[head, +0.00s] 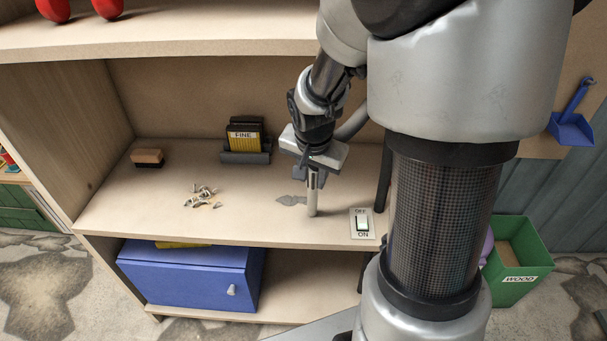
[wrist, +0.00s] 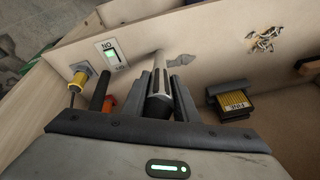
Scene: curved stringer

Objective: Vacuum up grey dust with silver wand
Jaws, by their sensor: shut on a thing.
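My gripper (head: 316,178) is shut on the silver wand (head: 312,200), held nearly upright over the shelf. In the wrist view the wand (wrist: 160,84) sits between the dark fingers (wrist: 163,100). Its lower end is at or just above the shelf surface; I cannot tell if it touches. The grey dust (head: 291,200) is a flat patch just left of the wand's lower end. In the wrist view the dust (wrist: 180,60) shows right beside the wand tip. An OFF/ON switch (head: 362,223) is at the shelf's front right; its rocker looks green in the wrist view (wrist: 111,56).
Pale shavings (head: 203,197) lie left of the dust. A brush (head: 148,156) and a FINE sandpaper holder (head: 245,142) stand behind. A yellow-handled screwdriver (wrist: 77,82) is near the switch. A blue box (head: 185,275) is below; a green WOOD bin (head: 518,275) is right.

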